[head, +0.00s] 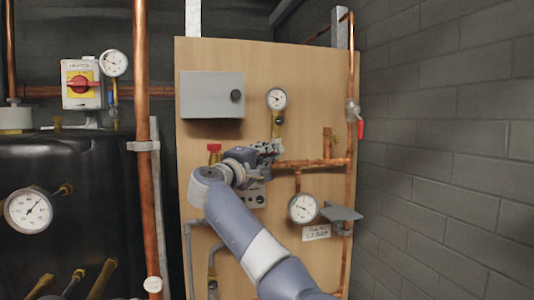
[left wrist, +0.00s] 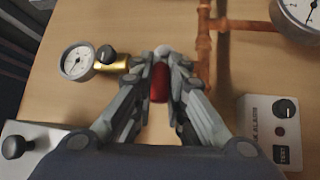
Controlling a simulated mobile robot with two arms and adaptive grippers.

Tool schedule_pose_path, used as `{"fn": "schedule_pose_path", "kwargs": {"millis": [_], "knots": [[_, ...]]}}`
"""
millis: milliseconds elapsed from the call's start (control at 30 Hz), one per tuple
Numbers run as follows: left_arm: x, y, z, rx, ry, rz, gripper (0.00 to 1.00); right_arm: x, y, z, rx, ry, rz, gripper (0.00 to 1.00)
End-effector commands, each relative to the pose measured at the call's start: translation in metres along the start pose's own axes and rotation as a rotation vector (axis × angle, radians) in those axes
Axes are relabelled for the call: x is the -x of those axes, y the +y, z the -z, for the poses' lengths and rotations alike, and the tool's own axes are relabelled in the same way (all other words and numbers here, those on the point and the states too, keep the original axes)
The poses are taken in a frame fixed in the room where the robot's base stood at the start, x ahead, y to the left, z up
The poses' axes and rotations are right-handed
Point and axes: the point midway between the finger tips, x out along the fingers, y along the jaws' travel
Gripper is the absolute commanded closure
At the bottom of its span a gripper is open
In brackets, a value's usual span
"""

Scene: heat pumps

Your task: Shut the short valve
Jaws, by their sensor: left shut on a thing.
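A red valve handle (left wrist: 160,82) shows between the two fingers of my left gripper (left wrist: 158,68) in the left wrist view. The fingers are shut on it from both sides. A pale round end shows just beyond it. In the head view my left gripper (head: 268,148) reaches up to the wooden panel, just left of the horizontal copper pipe and below a small gauge. There the gripper hides the handle and its valve body. My right gripper is in neither view.
The wooden panel (head: 330,80) carries a grey box (head: 212,94), a small gauge (head: 277,98), a lower gauge (head: 302,207) and copper pipework (head: 312,163). Another red handle (head: 361,128) is on the right pipe; a red-topped part (head: 214,150) is left of my gripper. A brick wall (head: 450,130) stands right.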

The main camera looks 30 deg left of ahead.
Motion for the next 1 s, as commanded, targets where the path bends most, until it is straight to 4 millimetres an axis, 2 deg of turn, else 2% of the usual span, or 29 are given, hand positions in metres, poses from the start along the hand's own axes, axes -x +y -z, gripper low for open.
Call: {"fn": "schedule_pose_path", "kwargs": {"millis": [100, 467, 500, 567, 1000], "knots": [[-0.001, 0.0039, 0.0009, -0.041, -0.01, 0.041, 1.0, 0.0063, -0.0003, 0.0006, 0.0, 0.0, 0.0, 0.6], [-0.0008, 0.0036, 0.0, -0.055, -0.016, 0.058, 1.0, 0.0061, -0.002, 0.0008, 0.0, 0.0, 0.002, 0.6], [-0.0008, 0.0036, 0.0, -0.055, -0.016, 0.058, 0.78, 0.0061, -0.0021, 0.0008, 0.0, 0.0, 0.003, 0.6], [-0.0009, 0.0036, 0.0, -0.055, -0.016, 0.058, 0.66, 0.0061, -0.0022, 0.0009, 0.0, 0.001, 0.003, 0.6], [0.0048, 0.0035, 0.0003, -0.054, -0.015, 0.058, 0.66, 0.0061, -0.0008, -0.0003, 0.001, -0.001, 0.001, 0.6]]}}
